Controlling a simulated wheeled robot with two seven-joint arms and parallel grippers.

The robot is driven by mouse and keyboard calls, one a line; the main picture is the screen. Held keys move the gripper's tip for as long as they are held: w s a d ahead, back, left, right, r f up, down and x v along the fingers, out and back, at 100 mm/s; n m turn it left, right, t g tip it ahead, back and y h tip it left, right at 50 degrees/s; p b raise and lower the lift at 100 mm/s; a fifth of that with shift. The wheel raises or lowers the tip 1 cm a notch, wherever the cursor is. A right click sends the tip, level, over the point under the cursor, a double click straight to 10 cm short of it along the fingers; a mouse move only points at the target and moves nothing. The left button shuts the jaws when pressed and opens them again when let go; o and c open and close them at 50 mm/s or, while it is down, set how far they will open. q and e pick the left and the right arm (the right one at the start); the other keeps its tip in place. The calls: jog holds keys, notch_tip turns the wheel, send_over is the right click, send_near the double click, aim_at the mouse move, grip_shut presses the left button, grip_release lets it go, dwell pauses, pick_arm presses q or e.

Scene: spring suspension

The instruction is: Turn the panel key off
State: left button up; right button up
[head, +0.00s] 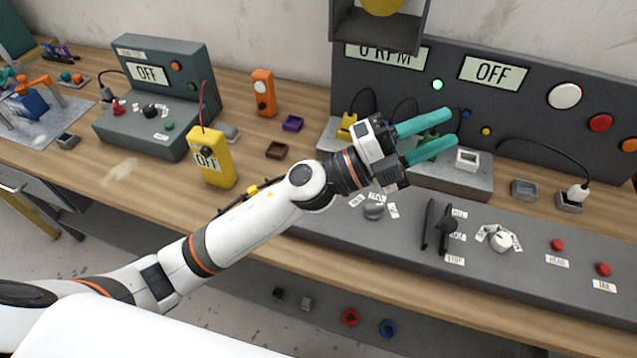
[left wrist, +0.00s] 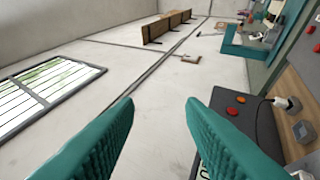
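The grey control panel (head: 330,222) runs along the bench's front edge. It bears a grey turn knob (head: 374,210) with small labels around it, a dark lever (head: 446,226) with labels beside it, and a white turn knob (head: 502,241) with labels. I cannot tell surely which is the panel key; the labels are too small to read. My left gripper (head: 452,129) is open and empty, its teal fingers apart, above and behind the grey knob, pointing right. In the left wrist view its fingers (left wrist: 160,105) are spread with nothing between them. My right gripper is not in view.
A dark upright panel (head: 460,100) with an OFF display (head: 493,73) and a lit green lamp (head: 437,85) stands behind. A yellow meter (head: 218,165) and a grey console (head: 175,95) stand left. Red buttons (head: 557,245) sit at the panel's right.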

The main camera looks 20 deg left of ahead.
pick_arm(q)
jog(key=s+d+f+m+g+y, duration=0.2)
jog(key=s+d+f+m+g, duration=0.2)
jog(key=m+g, duration=0.65)
jog(key=a+f+m+g+y, duration=0.2)
jog(key=a+f+m+y, duration=0.15)
jog(key=f+y, duration=0.35)
jog(key=w+a+f+t+y, duration=0.1)
jog(key=w+a+y, duration=0.45)
jog(key=a, duration=0.45)
jog(key=w+a+f+t+y, duration=0.1)
jog(key=w+a+y, duration=0.4)
jog(key=a, duration=0.4)
jog(key=shift+y, duration=0.45)
jog(key=f+p, duration=0.1)
jog(key=f, duration=0.2)
jog(key=s+f+p, duration=0.1)
jog(key=f+p, duration=0.1)
jog(key=f, duration=0.2)
jog(key=f+p, duration=0.1)
jog(key=f, duration=0.3)
jog(key=shift+s, duration=0.3)
jog(key=shift+f, duration=0.55)
